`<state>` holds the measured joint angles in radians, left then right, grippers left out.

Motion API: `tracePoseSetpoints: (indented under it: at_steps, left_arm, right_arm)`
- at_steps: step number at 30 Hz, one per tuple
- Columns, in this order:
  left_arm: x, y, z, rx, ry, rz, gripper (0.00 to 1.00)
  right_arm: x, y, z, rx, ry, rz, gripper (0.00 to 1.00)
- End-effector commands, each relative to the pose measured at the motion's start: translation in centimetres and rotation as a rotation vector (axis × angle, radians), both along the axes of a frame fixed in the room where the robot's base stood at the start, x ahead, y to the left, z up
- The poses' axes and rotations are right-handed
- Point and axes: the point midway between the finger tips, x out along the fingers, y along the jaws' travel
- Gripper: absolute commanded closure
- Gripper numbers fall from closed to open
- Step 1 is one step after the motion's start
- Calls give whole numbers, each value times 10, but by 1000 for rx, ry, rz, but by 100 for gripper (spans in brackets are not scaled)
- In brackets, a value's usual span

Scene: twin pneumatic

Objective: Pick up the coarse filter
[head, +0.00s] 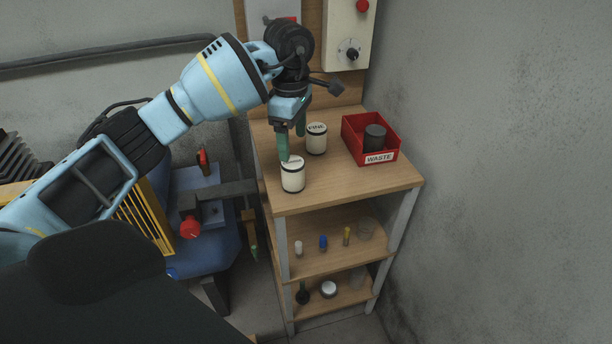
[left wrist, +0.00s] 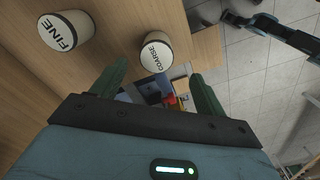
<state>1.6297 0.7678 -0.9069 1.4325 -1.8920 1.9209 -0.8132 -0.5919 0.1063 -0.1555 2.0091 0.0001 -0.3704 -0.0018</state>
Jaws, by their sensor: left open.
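The coarse filter (head: 293,180) is a white cylinder with dark bands, upright near the front left edge of the wooden shelf top. In the left wrist view the coarse filter (left wrist: 156,54) shows its "COARSE" label, ahead of the fingers and roughly midway between them. My left gripper (head: 292,147) is open and empty, with its green fingers pointing down just behind and above the coarse filter. One fingertip overlaps the filter's top in the head view; I cannot tell whether they touch. Both fingers of the left gripper (left wrist: 158,82) show apart in the left wrist view. My right gripper is not seen.
A similar fine filter (head: 316,139) stands behind the coarse one, close to the gripper. A red waste bin (head: 380,158) holding a dark cylinder stands at the right. Small parts sit on the lower shelves (head: 323,260). A control panel (head: 348,35) is at the back.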

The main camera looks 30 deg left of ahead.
Motion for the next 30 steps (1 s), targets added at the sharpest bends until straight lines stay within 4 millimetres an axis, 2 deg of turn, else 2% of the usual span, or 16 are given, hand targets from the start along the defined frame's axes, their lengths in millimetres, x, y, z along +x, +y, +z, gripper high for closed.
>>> tracePoseSetpoints:
  at_steps: [5, 13, 20, 30]
  left_arm:
    - [0, 4, 2, 12, 1, 2, 26]
    - [0, 3, -21, 10, 2, 2, 26]
    - [0, 4, -28, 9, 1, 2, 26]
    - [2, 9, -70, 9, 0, 2, 26]
  right_arm:
    - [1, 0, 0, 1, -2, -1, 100]
    - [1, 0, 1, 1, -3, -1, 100]
    - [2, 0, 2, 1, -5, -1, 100]
    - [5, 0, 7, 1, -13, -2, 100]
